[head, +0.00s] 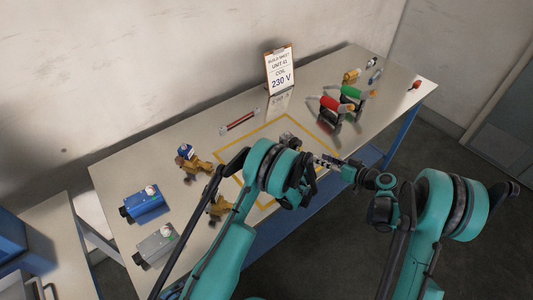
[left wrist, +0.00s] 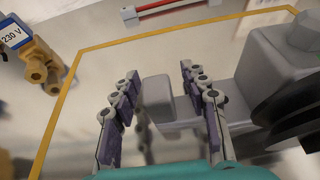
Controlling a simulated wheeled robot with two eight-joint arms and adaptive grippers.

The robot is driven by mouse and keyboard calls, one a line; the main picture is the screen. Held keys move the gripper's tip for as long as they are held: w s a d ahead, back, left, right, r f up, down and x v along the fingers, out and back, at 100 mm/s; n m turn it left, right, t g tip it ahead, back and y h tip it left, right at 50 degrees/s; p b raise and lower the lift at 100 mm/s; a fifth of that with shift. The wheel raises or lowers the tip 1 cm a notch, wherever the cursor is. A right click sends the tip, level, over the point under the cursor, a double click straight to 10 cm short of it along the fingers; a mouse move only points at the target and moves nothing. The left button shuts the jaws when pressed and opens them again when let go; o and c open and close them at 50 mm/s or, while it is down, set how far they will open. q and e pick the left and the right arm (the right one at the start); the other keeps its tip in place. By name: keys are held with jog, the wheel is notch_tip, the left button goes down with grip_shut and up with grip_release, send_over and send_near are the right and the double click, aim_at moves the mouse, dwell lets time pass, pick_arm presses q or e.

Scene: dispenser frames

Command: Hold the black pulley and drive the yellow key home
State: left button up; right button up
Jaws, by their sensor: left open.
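The black pulley (left wrist: 298,118) shows at the right edge of the left wrist view, beside a grey machine body (left wrist: 258,80). My left gripper (left wrist: 158,74) is open, its purple-padded fingers on either side of a small grey block (left wrist: 156,98) that juts from the body. I cannot tell whether the pads touch it. In the head view my left arm hides this gripper and most of the unit; only a grey top part (head: 288,138) shows. My right gripper (head: 325,162) is at the table's front edge, right of the unit; its jaws are too small to read. I cannot make out a yellow key.
Yellow tape (head: 262,132) outlines the work area. Brass valves (head: 197,162), a blue box (head: 144,205) and a grey box (head: 157,244) stand left. A red bar (head: 239,121) lies behind. Red (head: 331,104) and green (head: 352,92) parts and a sign (head: 280,70) stand farther back.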

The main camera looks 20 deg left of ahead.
pick_arm(q)
grip_shut()
dwell(1.3)
